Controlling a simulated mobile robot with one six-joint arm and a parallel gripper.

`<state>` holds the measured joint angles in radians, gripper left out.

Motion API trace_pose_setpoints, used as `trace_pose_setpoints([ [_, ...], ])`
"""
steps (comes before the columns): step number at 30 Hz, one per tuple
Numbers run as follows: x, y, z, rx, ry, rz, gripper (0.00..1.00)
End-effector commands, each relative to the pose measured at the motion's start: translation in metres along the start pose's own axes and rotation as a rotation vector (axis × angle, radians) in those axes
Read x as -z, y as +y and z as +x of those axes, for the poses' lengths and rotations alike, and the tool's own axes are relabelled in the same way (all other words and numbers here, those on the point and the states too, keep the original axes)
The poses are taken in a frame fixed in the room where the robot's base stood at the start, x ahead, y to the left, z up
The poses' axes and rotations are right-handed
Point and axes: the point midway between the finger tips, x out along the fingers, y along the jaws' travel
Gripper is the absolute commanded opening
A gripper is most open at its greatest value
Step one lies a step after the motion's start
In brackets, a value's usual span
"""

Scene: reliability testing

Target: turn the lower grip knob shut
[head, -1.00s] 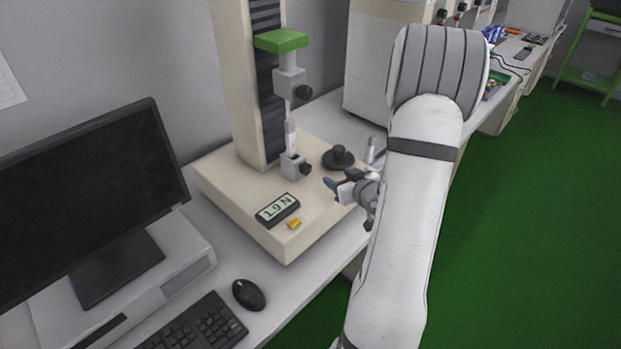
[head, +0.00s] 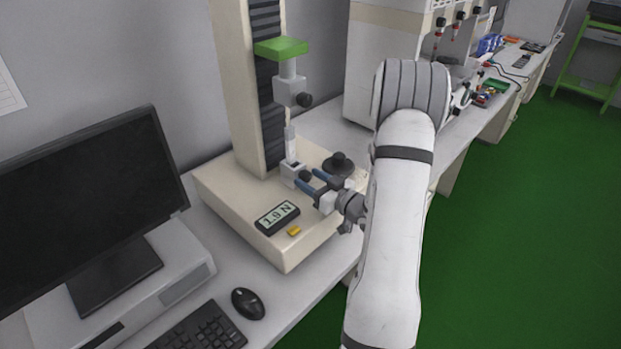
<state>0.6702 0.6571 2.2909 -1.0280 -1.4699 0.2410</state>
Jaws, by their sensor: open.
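The tensile tester (head: 237,100) stands on the bench with a beige column and base. Its lower grip (head: 290,168) is a small grey block low on the base, with a black knob (head: 305,176) on its right side. A pale specimen (head: 290,142) rises from the lower grip. The upper grip (head: 287,92) with its own black knob (head: 304,100) hangs above. My gripper (head: 308,180) is open, its blue-tipped fingers pointing left at the lower knob. The knob appears between the fingertips; I cannot tell whether they touch it.
A monitor (head: 88,205), keyboard (head: 203,330) and mouse (head: 248,303) are at left.

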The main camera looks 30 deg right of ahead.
Motion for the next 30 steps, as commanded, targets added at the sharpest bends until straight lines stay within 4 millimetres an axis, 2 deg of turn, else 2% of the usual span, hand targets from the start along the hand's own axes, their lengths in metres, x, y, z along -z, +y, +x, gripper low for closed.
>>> trace_pose_setpoints([
  [10, -0.0002, 0.0001, 0.0046, -0.001, 0.0, 0.001, 0.51],
  [26, 0.0, -0.0001, 0.0045, -0.001, 0.0, 0.0, 0.08],
  [30, 0.0001, -0.0001, 0.0045, -0.001, 0.0, 0.028, 0.07],
])
